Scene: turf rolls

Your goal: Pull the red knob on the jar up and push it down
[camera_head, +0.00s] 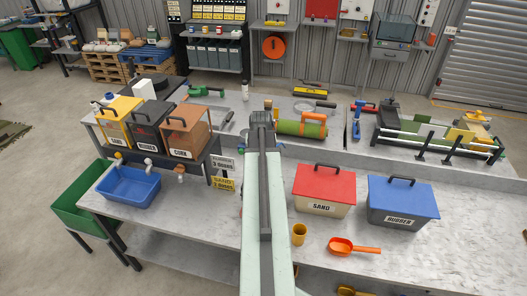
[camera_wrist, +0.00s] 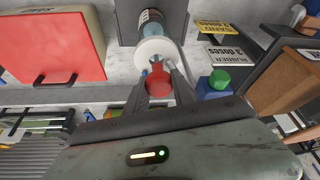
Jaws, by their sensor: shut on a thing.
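In the wrist view the red knob (camera_wrist: 158,87) sits between the two dark fingers of my gripper (camera_wrist: 159,78), which are shut on it. Just beyond the knob is a white round collar (camera_wrist: 146,50), with the bluish clear jar (camera_wrist: 151,27) and its dark end behind. How far the knob stands out from the jar cannot be told. In the head view my arm reaches over the middle of the bench and hides the knob and jar; the gripper's fingers are hidden too.
A blue block with a green button (camera_wrist: 218,79) stands close beside the gripper. Dispensers (camera_head: 153,127) and a blue tub (camera_head: 130,187) stand left.

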